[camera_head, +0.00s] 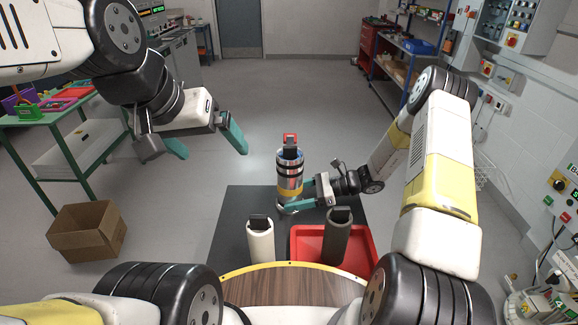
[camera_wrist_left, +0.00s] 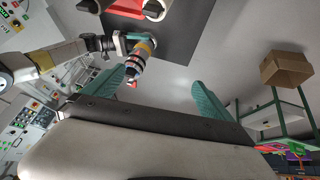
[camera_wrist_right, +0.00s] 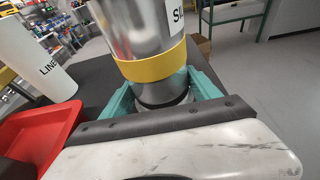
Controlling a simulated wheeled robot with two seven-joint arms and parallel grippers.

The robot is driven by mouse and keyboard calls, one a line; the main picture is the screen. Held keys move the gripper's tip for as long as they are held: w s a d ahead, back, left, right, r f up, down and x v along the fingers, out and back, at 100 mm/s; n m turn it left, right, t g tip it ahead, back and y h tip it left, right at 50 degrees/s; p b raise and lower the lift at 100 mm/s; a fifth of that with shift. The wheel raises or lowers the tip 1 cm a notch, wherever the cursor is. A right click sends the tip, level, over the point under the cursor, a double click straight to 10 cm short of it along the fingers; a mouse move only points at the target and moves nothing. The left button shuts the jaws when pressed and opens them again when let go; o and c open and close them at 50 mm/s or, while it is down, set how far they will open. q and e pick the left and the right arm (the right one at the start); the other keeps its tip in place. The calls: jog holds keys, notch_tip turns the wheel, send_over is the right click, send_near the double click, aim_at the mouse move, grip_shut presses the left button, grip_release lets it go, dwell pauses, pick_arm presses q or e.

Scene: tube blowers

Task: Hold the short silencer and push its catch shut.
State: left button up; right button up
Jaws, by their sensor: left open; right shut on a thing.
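The short silencer (camera_head: 289,172) is a silver cylinder with black bands and a yellow band. It is upright at the dark table in the head view, with a red catch (camera_head: 290,137) at its top. I cannot tell whether the catch is up or down. My right gripper (camera_head: 298,200) is shut around the silencer's lower part, below the yellow band (camera_wrist_right: 152,66). Whether its base touches the table is unclear. My left gripper (camera_head: 211,150) is open and empty, up and to the left of the silencer. The silencer also shows between and beyond its fingers in the left wrist view (camera_wrist_left: 143,50).
The dark table (camera_head: 228,212) also bears a white cylinder (camera_head: 261,243) and a red tray (camera_head: 304,246) with a dark grey cylinder (camera_head: 336,240). A cardboard box (camera_head: 85,238) lies on the floor at left, near a green-framed bench (camera_head: 60,115). The space between my left gripper and the silencer is clear.

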pick_arm(q)
jog(key=shift+w+d+r, duration=0.1)
jog(key=shift+w+r, duration=0.05)
jog(key=shift+w, duration=0.25)
jog(key=c, duration=0.7)
jog(key=w+g, duration=0.1)
jog(key=w, duration=0.1)
jog(key=w+d+r+g, duration=0.1)
jog(key=w, duration=0.1)
jog(key=w+d+g+h, duration=0.1)
jog(key=w, duration=0.1)
jog(key=shift+w+d+r+m, duration=0.15)
jog(key=shift+w+r+m, duration=0.15)
jog(key=shift+r, duration=0.05)
grip_shut()
jog(key=w+d+f+m+g+h, duration=0.1)
jog(key=w+d+g+h, duration=0.1)
jog(key=w, duration=0.5)
jog(key=w+d+f+m+g+h, duration=0.1)
jog(key=w+d+f+g+h, duration=0.15)
jog(key=w, duration=0.55)
jog(key=w+a+f+m+g+h, duration=0.1)
jog(key=w+a+f+h, duration=0.1)
jog(key=w+f+h, duration=0.2)
jog(key=w+a+f+m+g+h, duration=0.1)
jog(key=w+a+f+g+h, duration=0.1)
jog(key=w+f+h, duration=0.3)
jog(key=shift+w+a+f, duration=0.5)
jog(key=shift+w+f, duration=0.45)
jog(key=shift+w, duration=1.45)
